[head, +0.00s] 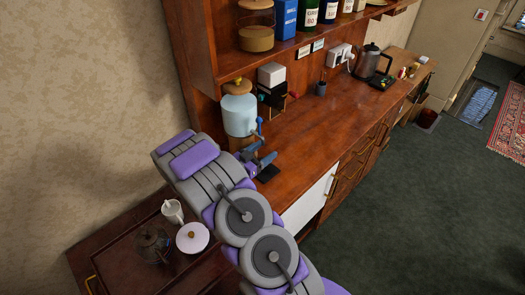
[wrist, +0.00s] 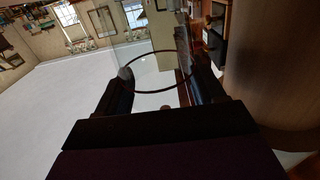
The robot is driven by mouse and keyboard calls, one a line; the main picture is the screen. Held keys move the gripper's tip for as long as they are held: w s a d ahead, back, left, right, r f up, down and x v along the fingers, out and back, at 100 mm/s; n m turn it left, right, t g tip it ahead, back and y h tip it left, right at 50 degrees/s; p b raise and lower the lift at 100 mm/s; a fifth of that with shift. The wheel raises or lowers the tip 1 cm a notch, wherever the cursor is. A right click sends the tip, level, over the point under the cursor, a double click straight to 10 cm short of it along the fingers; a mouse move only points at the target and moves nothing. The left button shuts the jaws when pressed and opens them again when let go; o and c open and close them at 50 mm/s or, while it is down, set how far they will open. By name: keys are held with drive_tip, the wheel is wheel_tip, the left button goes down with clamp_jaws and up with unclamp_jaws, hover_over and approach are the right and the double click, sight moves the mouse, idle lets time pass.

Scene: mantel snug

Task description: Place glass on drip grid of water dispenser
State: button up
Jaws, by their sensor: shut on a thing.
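The water dispenser (head: 239,115) has a pale blue tank, a cork-like lid and a blue tap, on a wooden stand on the sideboard. The dark drip grid (head: 268,173) lies in front of it, partly hidden by my gripper (head: 257,160). In the wrist view my gripper (wrist: 155,84) is shut on a clear glass (wrist: 151,68); its dark round rim shows between the fingers. The glass is hard to make out in the head view. I cannot tell whether it touches the grid. A large brown wooden surface (wrist: 272,70), probably the stand, is close at right in the wrist view.
A white cup (head: 172,211), a pink-white lidded dish (head: 192,237) and a glass pot (head: 152,244) stand on the lower cabinet. A black-and-white box-like unit (head: 271,84) is behind the dispenser. A kettle (head: 370,62) stands further back. The counter's middle is clear.

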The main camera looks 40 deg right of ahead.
drive_tip(key=o, duration=1.7)
